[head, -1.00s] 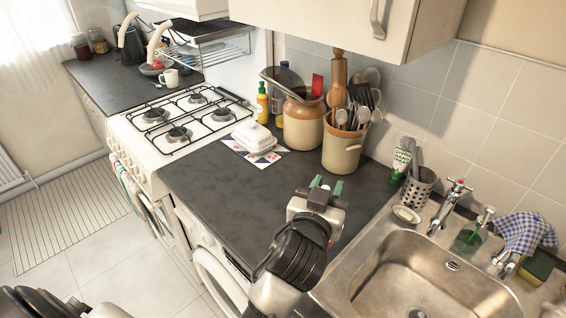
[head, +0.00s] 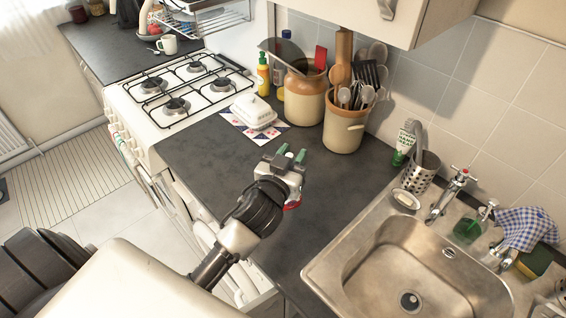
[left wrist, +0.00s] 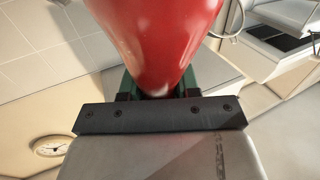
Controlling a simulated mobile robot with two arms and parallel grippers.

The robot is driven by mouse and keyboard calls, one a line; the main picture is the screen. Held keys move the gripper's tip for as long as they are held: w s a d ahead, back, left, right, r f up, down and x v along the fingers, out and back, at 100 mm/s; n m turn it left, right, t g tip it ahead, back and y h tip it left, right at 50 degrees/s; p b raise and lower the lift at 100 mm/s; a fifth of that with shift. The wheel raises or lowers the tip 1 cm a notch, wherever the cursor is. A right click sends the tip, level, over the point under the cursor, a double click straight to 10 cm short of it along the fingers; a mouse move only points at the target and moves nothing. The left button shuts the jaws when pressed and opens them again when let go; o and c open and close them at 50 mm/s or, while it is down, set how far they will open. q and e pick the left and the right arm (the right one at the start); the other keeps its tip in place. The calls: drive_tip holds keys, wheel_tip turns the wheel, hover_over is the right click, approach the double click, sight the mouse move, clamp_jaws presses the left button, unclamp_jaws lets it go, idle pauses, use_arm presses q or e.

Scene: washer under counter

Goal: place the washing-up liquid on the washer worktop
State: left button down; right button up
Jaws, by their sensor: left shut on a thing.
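My left gripper (head: 291,154) is over the dark washer worktop (head: 205,150), shut on a smooth, glossy red thing (head: 292,206), probably the washing-up liquid. In the head view only a small red part shows below the gripper, the rest hidden behind it. In the left wrist view the red thing (left wrist: 155,35) fills the top middle, between the green finger pads. I cannot tell from the head view whether it touches the worktop. My right gripper is not in view.
A utensil crock (head: 343,135), a brown-and-cream jar (head: 303,100) and a white butter dish (head: 254,112) stand at the back of the worktop. The sink (head: 410,265) is at right, the hob (head: 180,90) at left. The worktop's middle and front left are clear.

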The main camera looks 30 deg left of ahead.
use_arm(q)
drive_tip(key=f, duration=0.1)
drive_tip(key=a+f, duration=0.1)
drive_tip(key=f, duration=0.1)
drive_tip(key=a+f, duration=0.1)
drive_tip(key=f, duration=0.1)
drive_tip(key=shift+w+a+f, duration=0.15)
drive_tip(key=shift+f, duration=0.2)
drive_tip(key=c, duration=0.8)
unclamp_jaws()
drive_tip(key=shift+r, duration=0.1)
